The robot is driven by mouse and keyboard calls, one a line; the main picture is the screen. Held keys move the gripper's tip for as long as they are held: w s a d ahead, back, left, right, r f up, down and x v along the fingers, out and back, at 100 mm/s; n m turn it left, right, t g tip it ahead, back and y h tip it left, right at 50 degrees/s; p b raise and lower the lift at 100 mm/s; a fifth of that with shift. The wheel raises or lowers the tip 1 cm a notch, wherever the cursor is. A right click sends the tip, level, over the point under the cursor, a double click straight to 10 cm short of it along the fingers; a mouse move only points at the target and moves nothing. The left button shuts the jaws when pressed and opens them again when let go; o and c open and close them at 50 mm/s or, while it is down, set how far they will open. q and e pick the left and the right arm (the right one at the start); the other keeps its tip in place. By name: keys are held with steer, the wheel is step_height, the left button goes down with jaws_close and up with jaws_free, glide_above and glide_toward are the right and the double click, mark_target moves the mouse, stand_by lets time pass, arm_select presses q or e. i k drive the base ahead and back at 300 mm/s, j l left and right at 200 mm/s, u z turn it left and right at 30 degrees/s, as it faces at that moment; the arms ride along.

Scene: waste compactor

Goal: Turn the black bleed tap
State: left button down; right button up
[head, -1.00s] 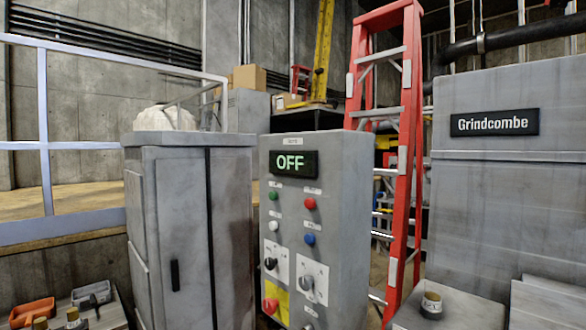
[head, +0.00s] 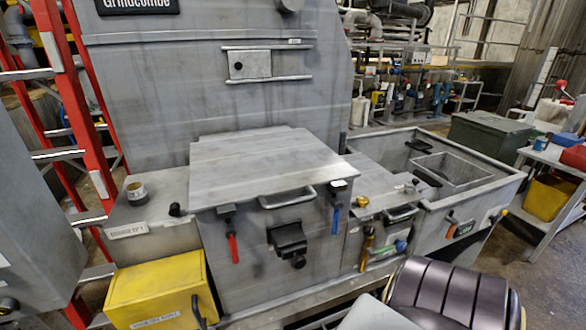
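No tap in the head view is clearly readable as the black bleed tap. A black blocky fitting with a round knob (head: 289,240) sits on the machine's front, below the lid handle. A small black knob (head: 175,209) stands on the ledge at the left. A black curved handle (head: 199,312) shows at the yellow box. A lever with a red handle (head: 232,247) and one with a blue handle (head: 336,219) hang either side of the black fitting. Neither of my grippers is in view.
The grey Grindcombe machine (head: 200,90) has a sloped lid (head: 262,165). A yellow box (head: 155,293) stands at its lower left, a red ladder (head: 62,120) at far left. An open grey tank (head: 470,188) is at right, with a cart (head: 550,155) beyond.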

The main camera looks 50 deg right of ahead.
mark_target(369, 231)
steer(key=z, duration=1.4)
steer(key=k, duration=0.1)
